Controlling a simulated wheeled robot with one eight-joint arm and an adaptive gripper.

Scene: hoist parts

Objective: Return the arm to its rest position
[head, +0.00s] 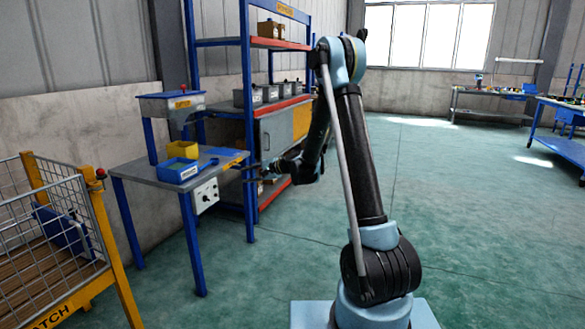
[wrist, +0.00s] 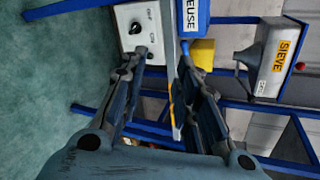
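My arm stands in the middle of the head view, with its upper link upright and its forearm bent down to the left. My gripper (head: 254,172) reaches toward the right end of the blue-legged work table (head: 138,172). In the wrist view, my gripper's two fingers (wrist: 160,62) stand apart with nothing held between them. The table and its control box show beyond the fingertips. The exact gap between the gripper and the table edge is hard to tell.
The table carries a blue bin (head: 176,171), a yellow bin (head: 182,149), a sieve hopper (head: 171,103) and a white control box (head: 205,195). A blue shelf rack (head: 247,80) stands behind. A mesh cage (head: 122,250) is at left.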

